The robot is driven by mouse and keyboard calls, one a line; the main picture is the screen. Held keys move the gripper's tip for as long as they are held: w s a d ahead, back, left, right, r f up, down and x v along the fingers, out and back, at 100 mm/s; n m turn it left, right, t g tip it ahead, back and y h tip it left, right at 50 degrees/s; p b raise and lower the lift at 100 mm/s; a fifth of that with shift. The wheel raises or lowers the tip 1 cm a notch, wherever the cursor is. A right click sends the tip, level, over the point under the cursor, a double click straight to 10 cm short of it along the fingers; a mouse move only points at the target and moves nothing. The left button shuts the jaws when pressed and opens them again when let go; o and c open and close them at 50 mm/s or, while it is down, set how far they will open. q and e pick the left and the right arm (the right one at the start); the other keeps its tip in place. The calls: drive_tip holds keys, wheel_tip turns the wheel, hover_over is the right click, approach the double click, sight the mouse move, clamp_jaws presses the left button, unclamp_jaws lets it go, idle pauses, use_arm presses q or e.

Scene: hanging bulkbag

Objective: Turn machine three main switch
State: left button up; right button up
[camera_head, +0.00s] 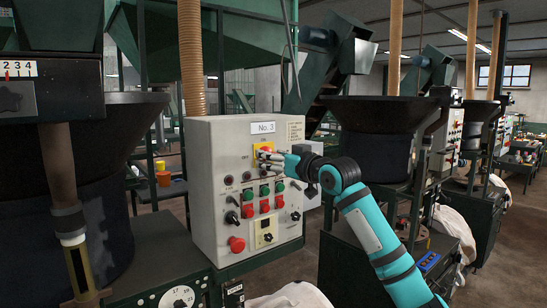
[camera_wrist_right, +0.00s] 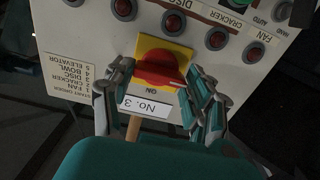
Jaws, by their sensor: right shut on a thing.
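The machine three control box is a light grey panel (camera_head: 215,175) with a "No. 3" label (camera_head: 263,127). Its main switch (camera_head: 263,149) is a red handle on a yellow plate near the top. In the right wrist view the red handle (camera_wrist_right: 160,68) lies between the fingers, with "ON" marked by the plate. My right gripper (camera_head: 270,161) is at the switch, its arm coming from the right. In the right wrist view my right gripper (camera_wrist_right: 158,88) is shut on the handle, a finger on each side. My left gripper is not in view.
Below the switch are green and red buttons, black knobs (camera_head: 296,216) and a red mushroom button (camera_head: 237,244). A dark hopper (camera_head: 115,150) stands left and another machine (camera_head: 380,125) right. A dial box (camera_head: 175,298) is at the lower front.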

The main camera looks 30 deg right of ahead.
drive_tip(key=shift+f, duration=0.1)
idle(0.3)
drive_tip(key=o, duration=1.1)
drive_tip(key=shift+o, duration=0.4)
drive_tip(key=shift+w+a, duration=0.1)
drive_tip(key=s, duration=0.8)
drive_tip(key=shift+d, duration=0.35)
